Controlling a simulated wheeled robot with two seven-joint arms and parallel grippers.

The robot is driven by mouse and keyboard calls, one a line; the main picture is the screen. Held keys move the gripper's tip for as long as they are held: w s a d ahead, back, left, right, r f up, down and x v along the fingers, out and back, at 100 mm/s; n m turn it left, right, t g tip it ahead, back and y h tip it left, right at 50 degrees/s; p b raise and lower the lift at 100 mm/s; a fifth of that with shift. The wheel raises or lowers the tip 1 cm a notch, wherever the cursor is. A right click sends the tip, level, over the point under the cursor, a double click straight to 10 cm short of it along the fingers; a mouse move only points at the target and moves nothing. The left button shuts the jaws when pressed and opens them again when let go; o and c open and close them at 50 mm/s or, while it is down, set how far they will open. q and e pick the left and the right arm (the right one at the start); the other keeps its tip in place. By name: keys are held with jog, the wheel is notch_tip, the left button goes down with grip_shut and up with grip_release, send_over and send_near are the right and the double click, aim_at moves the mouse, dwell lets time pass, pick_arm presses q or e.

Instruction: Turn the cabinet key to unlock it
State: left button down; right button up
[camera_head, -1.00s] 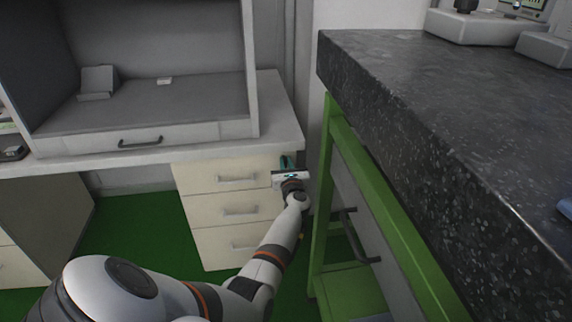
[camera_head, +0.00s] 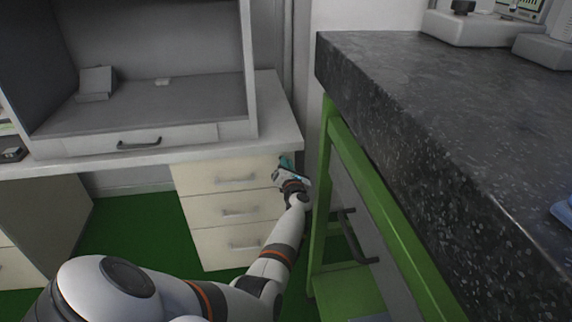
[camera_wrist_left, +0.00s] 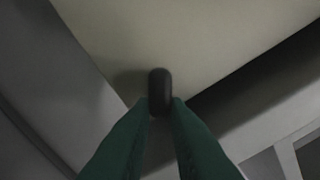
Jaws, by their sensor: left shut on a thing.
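The cabinet (camera_head: 231,206) is a cream unit with three drawers under the grey worktop. My left gripper (camera_head: 285,163) is at the upper right corner of its top drawer front, below the worktop edge. In the left wrist view, its two green fingers (camera_wrist_left: 160,108) are shut on the dark rounded head of the key (camera_wrist_left: 159,86), against the cream drawer front. The wrist view is tilted relative to the cabinet. The key's shaft and the lock are hidden behind the key head. My right gripper is not in view.
A dark speckled counter (camera_head: 440,110) on a green frame (camera_head: 372,200) stands close on the right of my left arm. The grey worktop (camera_head: 277,112) overhangs the drawers. Green floor (camera_head: 135,240) lies open left of the cabinet.

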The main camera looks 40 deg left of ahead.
pick_arm(q)
jog(key=shift+w+d+f+m+p, duration=0.1)
jog(key=shift+f+m+p, duration=0.15)
jog(key=shift+m, duration=1.65)
jog(key=shift+w+d+f+m+p, duration=0.15)
jog(key=shift+m+p, duration=0.15)
jog(key=shift+m, duration=1.6)
jog(key=shift+f+m+p, duration=0.2)
jog(key=shift+m+p, duration=0.05)
jog(key=shift+m, duration=1.65)
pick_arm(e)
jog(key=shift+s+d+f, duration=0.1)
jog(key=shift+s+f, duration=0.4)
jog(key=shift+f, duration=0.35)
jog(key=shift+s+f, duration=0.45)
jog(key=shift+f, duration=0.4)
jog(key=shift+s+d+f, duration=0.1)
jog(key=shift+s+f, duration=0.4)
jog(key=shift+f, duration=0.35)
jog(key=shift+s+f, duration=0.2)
pick_arm(q)
jog(key=c, duration=1.4)
grip_release()
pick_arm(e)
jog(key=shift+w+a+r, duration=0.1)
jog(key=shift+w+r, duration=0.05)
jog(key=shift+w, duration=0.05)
